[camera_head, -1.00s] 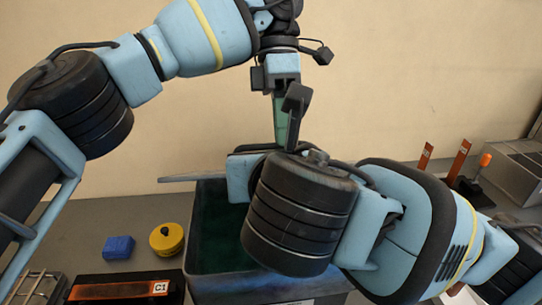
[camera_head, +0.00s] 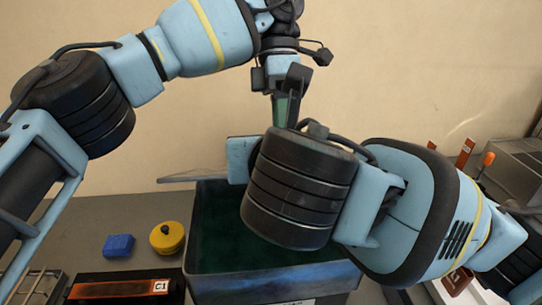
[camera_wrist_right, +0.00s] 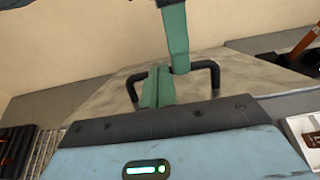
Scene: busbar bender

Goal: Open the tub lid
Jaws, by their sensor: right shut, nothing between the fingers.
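The tub (camera_head: 205,225) stands open at centre, its dark green inside partly showing behind my right arm. The lid's thin pale edge (camera_head: 195,176) shows at the tub's back left. In the right wrist view the lid (camera_wrist_right: 105,98) is a mottled grey panel with a black bar handle (camera_wrist_right: 217,77). My right gripper (camera_wrist_right: 155,88) is shut and empty, its green fingers in front of the handle; my right arm hides it in the head view. My left gripper (camera_head: 284,108) points down above the tub's back. Its green finger hangs close to the handle in the wrist view; its opening is unclear.
A blue block (camera_head: 118,245) and a yellow round container (camera_head: 167,238) sit left of the tub. A dark bin marked C1 (camera_head: 125,287) is in front of them. Orange-handled tools (camera_head: 465,152) and a grey box (camera_head: 515,165) stand at the right. A plain wall is behind.

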